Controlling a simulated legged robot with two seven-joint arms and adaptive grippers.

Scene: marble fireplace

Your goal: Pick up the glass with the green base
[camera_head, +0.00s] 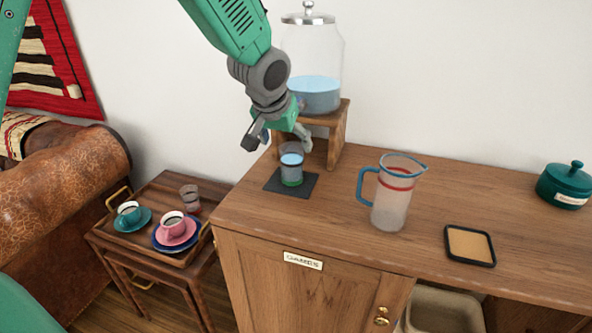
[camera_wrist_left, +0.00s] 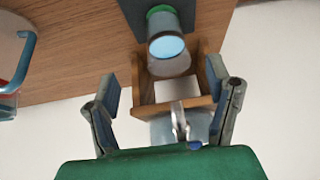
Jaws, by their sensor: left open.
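The glass with the green base (camera_head: 291,168) stands upright on a dark square mat (camera_head: 272,182) on the wooden cabinet. It holds a light blue liquid. In the left wrist view the glass (camera_wrist_left: 168,42) lies ahead of the fingers, beyond the gap between them. My left gripper (camera_head: 278,141) is open and empty, just above and behind the glass in the head view. Its two fingers (camera_wrist_left: 163,85) are spread wide in the left wrist view. I cannot tell the exact distance to the glass. My right gripper is not in view.
A glass dispenser (camera_head: 314,60) of blue liquid stands on a wooden stand (camera_head: 338,134) close behind the gripper. A blue-handled pitcher (camera_head: 392,205), a tan coaster (camera_head: 470,246) and a green lidded pot (camera_head: 565,184) stand to the right. A low table holds a tray (camera_head: 158,185) with cups.

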